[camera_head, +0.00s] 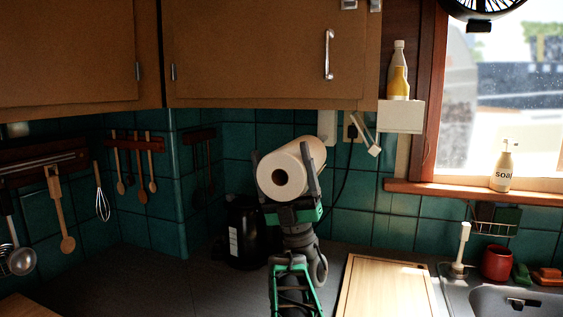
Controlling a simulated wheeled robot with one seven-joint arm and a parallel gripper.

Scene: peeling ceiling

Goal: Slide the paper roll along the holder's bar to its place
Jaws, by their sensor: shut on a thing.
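The white paper roll (277,182) is held up in front of the tiled wall, below the wooden cupboard. Its round end with the dark core hole faces me, and its length runs away to the back right. My gripper (283,160) comes from below, with one finger on each side of the roll, shut on it. A white angled piece (363,135) on the wall right of the roll may be part of the holder, but I cannot tell. The holder's bar cannot be made out, so I cannot tell how the roll sits relative to it.
A dark kettle-like appliance (246,232) stands behind my arm at the left. A cutting board (388,290) lies on the counter at right. A small white shelf (401,116) bears a bottle (398,72). The counter at left (140,280) is clear.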

